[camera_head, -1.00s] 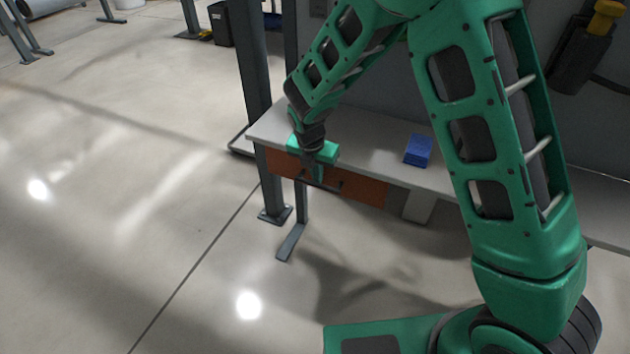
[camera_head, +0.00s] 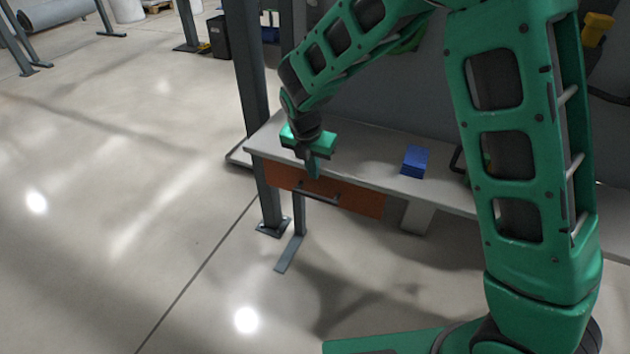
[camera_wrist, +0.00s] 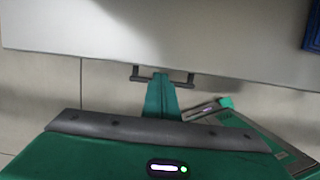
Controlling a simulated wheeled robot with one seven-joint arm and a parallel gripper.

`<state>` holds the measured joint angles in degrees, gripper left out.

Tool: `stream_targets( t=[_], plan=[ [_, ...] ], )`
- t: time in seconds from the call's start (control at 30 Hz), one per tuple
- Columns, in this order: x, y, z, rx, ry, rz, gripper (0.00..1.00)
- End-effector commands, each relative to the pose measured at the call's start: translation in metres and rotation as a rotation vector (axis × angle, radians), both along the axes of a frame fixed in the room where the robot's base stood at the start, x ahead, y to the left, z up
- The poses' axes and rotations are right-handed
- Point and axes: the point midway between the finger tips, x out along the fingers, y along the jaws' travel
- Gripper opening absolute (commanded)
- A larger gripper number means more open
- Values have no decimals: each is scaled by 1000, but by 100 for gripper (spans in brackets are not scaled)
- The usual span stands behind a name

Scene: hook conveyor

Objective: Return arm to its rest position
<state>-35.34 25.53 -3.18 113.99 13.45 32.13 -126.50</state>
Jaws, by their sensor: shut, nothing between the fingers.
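My gripper (camera_head: 312,172) hangs from my green arm in front of the orange drawer (camera_head: 350,198) under the grey workbench (camera_head: 375,150). Its fingers are shut, with nothing seen between them. The fingertips look close to the drawer's dark handle (camera_head: 318,193); I cannot tell whether they touch it. In the wrist view the shut green fingers (camera_wrist: 161,95) point toward the dark handle (camera_wrist: 190,78), which sticks out at the edge of the bench top (camera_wrist: 130,35).
A blue box (camera_head: 415,161) lies on the bench top, right of my gripper. A dark upright post (camera_head: 252,90) stands just left of the bench. The floor (camera_head: 110,220) left of the bench is clear. A black bin (camera_head: 218,37) stands farther back.

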Motion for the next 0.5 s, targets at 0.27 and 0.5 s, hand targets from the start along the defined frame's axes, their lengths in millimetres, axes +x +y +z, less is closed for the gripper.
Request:
stream_targets(
  t=[0.27, 0.5],
  plan=[
    [-7, 4, 22, 0, 8, 4, 0],
    [-8, -19, 33, 16, 4, -99, 0]
  ],
)
